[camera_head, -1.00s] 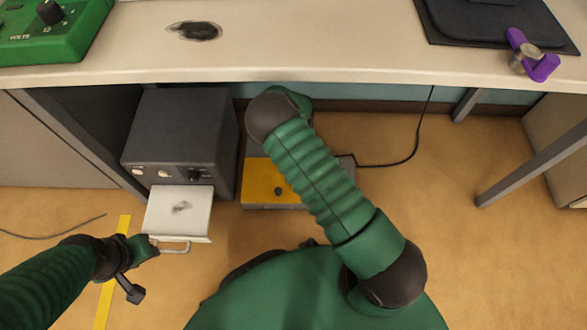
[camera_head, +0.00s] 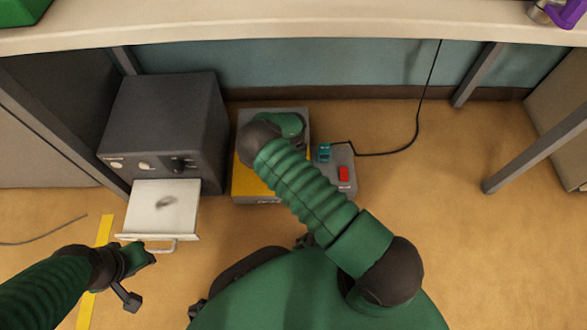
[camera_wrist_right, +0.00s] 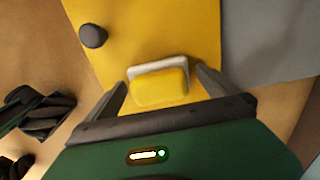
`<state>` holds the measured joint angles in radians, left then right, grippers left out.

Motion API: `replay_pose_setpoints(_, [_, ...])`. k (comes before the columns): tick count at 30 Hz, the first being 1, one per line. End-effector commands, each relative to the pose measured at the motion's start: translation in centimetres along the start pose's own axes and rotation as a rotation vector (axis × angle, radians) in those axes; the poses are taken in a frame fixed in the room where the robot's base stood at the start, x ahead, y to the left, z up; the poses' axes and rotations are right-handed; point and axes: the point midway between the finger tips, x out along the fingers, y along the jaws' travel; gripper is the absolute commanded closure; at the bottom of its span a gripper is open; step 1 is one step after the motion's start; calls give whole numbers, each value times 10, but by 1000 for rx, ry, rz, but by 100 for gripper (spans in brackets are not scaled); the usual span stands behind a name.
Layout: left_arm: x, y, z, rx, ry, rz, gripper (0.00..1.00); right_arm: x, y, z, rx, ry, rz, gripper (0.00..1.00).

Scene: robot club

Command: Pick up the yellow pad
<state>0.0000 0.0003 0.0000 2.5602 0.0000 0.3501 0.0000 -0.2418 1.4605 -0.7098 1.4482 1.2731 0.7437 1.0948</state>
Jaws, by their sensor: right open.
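The yellow pad (camera_wrist_right: 160,90) shows in the right wrist view as a small rounded block with a pale grey rim along its far side. It is over the yellow part of a box top (camera_wrist_right: 150,35). My right gripper (camera_wrist_right: 163,79) is open, with one finger on either side of the pad; I cannot tell whether they touch it. In the head view my right forearm and hand cover the pad. My left gripper (camera_head: 138,278) is at the lower left, near the drawer handle, and its jaws are unclear.
The yellow and grey box (camera_head: 256,197) stands on the floor, with a black knob (camera_wrist_right: 93,36). A dark cabinet (camera_head: 160,115) with an open white drawer (camera_head: 165,205) is left of it. A grey box with a red switch (camera_head: 344,174) and cable is right. The table edge (camera_head: 300,28) is above.

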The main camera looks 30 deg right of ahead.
Motion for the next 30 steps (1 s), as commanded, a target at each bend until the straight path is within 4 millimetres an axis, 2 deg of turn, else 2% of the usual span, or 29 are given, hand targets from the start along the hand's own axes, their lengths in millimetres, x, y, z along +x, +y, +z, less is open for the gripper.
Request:
replay_pose_setpoints(3, [-2, 0, -1, 0, 1, 0, 64, -2, 0, 0, 0, 0, 0, 1])
replay_pose_setpoints(16, [-2, 0, -1, 0, 1, 0, 64, -2, 0, 0, 0, 0, 1, 58])
replay_pose_setpoints(24, [-4, 0, -1, 0, 1, 0, 64, -4, 0, 0, 0, 0, 1, 59])
replay_pose_setpoints(30, [-19, 0, -5, 0, 0, 0, 64, -21, 0, 0, 1, -1, 1, 59])
